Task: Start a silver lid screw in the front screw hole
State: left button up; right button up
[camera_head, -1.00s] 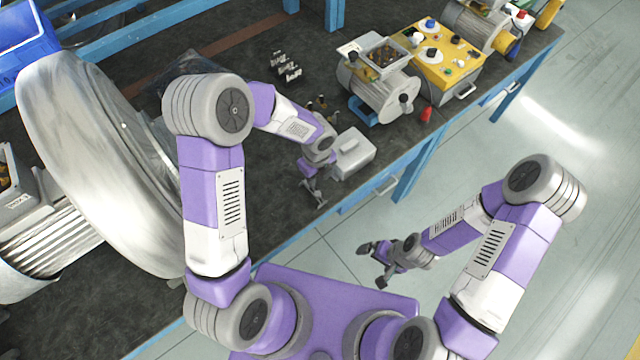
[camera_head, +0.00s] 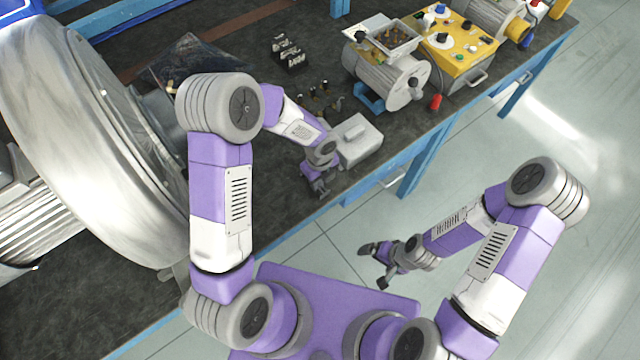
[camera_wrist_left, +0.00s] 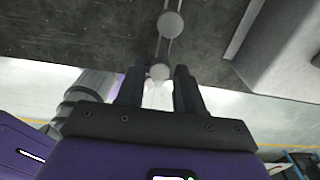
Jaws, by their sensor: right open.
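My left gripper (camera_head: 318,186) is over the front edge of the bench, beside a light grey box (camera_head: 357,140). In the left wrist view its two dark fingers (camera_wrist_left: 160,88) stand apart. A small grey round-ended piece (camera_wrist_left: 158,72) shows between the tips, with a second grey disc (camera_wrist_left: 170,25) farther out. I cannot tell if the fingers grip anything. My right gripper (camera_head: 379,263) is open and empty over the floor, away from the bench. I cannot make out a silver lid screw or the front screw hole for certain.
A big silver blower housing (camera_head: 75,130) fills the left. Small dark parts (camera_head: 288,52) lie on the bench (camera_head: 235,55). A grey motor (camera_head: 388,80) with an open-topped box (camera_head: 391,38) and a yellow control box (camera_head: 455,48) stand at the right rear, near a red cone (camera_head: 436,101).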

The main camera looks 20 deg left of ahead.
aim_at(320, 182)
pick_arm(q)
grip_shut()
jog(key=shift+r+p, duration=2.15)
jog(key=shift+r, duration=0.4)
